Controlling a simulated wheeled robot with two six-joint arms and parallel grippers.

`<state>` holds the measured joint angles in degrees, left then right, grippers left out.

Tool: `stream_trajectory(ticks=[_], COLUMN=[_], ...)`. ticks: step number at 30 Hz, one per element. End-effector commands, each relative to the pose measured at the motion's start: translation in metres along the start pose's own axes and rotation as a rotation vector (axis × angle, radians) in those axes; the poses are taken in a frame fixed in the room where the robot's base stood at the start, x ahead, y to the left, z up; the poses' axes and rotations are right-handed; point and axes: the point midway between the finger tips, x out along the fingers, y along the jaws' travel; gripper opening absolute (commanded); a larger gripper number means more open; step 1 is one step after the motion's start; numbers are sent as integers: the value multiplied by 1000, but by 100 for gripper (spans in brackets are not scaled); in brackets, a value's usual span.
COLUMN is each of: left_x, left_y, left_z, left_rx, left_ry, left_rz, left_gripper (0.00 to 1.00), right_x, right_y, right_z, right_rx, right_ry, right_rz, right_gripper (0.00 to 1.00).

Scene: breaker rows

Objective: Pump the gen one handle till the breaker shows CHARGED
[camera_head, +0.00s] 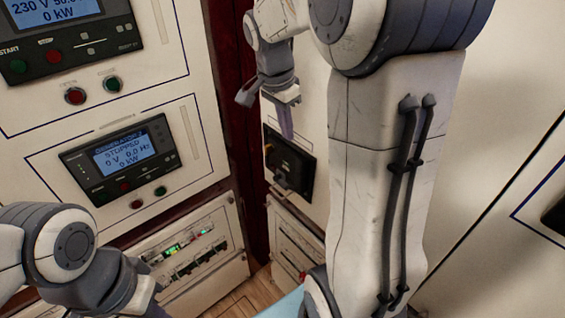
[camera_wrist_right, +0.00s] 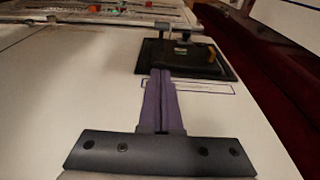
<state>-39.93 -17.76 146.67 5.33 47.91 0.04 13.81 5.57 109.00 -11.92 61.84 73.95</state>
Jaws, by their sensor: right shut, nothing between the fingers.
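The breaker (camera_head: 289,158) is a black unit on the pale panel in the middle of the head view. It also shows at the top of the right wrist view (camera_wrist_right: 190,70), with small posts and a brownish piece standing out from its face. I cannot tell for sure which part is the handle, and no CHARGED wording is legible. My right gripper (camera_head: 286,122) has its purple fingers together and empty. The fingertips (camera_wrist_right: 160,73) appear close to the breaker's near edge; contact is unclear. My left arm is at the lower left, its fingers not distinguishable.
A generator display (camera_head: 125,152) at left reads STOPPED, 0 V, 0 kW. Another display (camera_head: 62,22) above it reads 230 V. A row of small breakers (camera_head: 188,243) with green lights sits below. A dark red strip (camera_head: 232,110) separates the panels.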

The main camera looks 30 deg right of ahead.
Motion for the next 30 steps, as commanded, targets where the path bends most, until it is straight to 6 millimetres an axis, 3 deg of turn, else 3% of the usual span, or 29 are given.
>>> stream_trajectory(ticks=[11, 24, 30], left_x=[-3, -26, -36], left_y=[0, 2, 3], left_z=[0, -1, -2], left_rx=[1, 4, 6], left_ry=[0, 0, 0], left_rz=[0, 0, 0], left_gripper=[0, 0, 0], right_x=[12, 99, 120], right_y=[0, 1, 0], right_z=[1, 2, 22], right_rx=[-6, -7, -10], right_ry=[-1, -4, -3], right_rz=[2, 6, 2], right_gripper=[0, 0, 0])
